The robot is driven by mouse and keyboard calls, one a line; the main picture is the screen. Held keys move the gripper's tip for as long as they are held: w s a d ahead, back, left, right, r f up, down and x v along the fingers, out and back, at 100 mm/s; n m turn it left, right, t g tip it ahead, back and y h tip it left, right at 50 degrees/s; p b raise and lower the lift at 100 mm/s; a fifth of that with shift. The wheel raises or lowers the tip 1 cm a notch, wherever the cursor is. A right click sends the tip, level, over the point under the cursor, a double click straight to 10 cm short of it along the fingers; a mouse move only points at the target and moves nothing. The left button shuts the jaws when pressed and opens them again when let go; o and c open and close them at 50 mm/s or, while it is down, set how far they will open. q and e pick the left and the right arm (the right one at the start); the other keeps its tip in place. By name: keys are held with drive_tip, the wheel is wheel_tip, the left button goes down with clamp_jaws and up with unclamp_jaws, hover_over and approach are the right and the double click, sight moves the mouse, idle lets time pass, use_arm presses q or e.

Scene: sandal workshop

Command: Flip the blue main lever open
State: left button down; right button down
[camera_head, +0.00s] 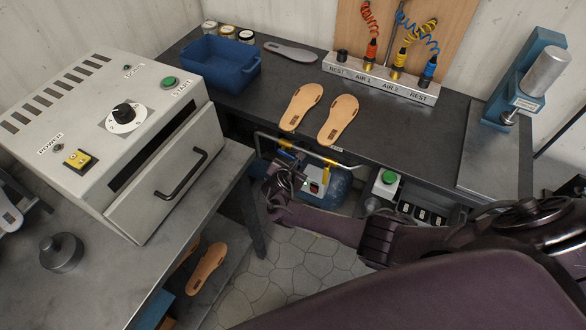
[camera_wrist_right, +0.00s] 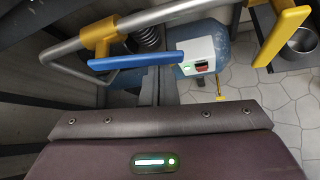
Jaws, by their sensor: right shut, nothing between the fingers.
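The blue main lever (camera_wrist_right: 150,58) shows in the right wrist view as a flat blue bar. It joins a yellow valve body (camera_wrist_right: 101,34) on a grey pipe and lies roughly lengthwise below the pipe, at a slight angle to it. In the head view I cannot make the lever out clearly; my gripper partly covers that area. My right gripper (camera_head: 290,163) is shut and empty, close to the pipe under the back bench. Its fingertips do not show clearly in the wrist view, so I cannot tell whether it touches the lever. My left gripper is out of view.
A yellow fitting (camera_head: 327,166) hangs from the pipe (camera_head: 305,152). Behind are a blue tank (camera_head: 336,186) and a white box with a red switch (camera_wrist_right: 196,55). The bench (camera_head: 400,125) overhangs this area. The oven (camera_head: 140,150) stands left. Tiled floor (camera_head: 290,262) is open below.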

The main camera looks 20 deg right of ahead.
drive_tip(key=shift+d+r+n+g+h+p, duration=0.1)
drive_tip(key=shift+r+n+g+h+p, duration=0.7)
drive_tip(key=shift+n+g+p, duration=0.15)
drive_tip(key=shift+w, duration=0.1)
